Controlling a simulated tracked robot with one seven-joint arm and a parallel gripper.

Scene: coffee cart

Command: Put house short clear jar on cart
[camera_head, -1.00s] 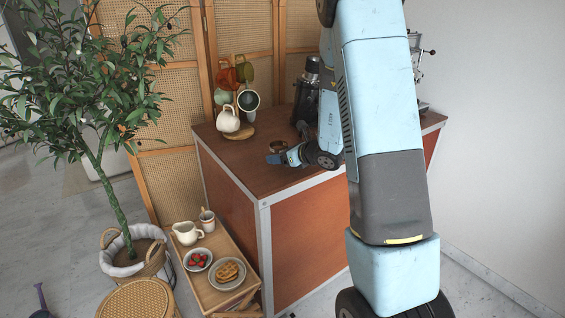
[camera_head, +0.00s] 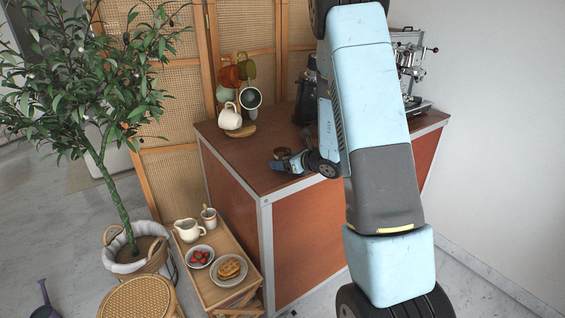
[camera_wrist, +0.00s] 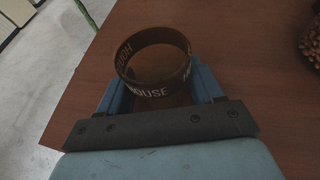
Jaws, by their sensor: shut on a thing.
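The house short clear jar (camera_wrist: 152,62) is a short, wide see-through cylinder with a dark band lettered HOUSE. My gripper (camera_wrist: 160,90) is shut on it, with a blue finger on either side. In the head view the jar (camera_head: 283,152) is small, over the left part of the brown top of the cart (camera_head: 236,160), and my gripper (camera_head: 284,163) is beside it, low over the top. I cannot tell whether the jar's base touches the top. My arm hides part of the cart's right side.
A mug tree with hanging mugs (camera_head: 250,98) and a white mug (camera_head: 230,117) stand at the back left. A dark grinder (camera_head: 306,98) and an espresso machine (camera_head: 412,65) stand behind my arm. A low wooden tray table (camera_head: 212,292) stands in front.

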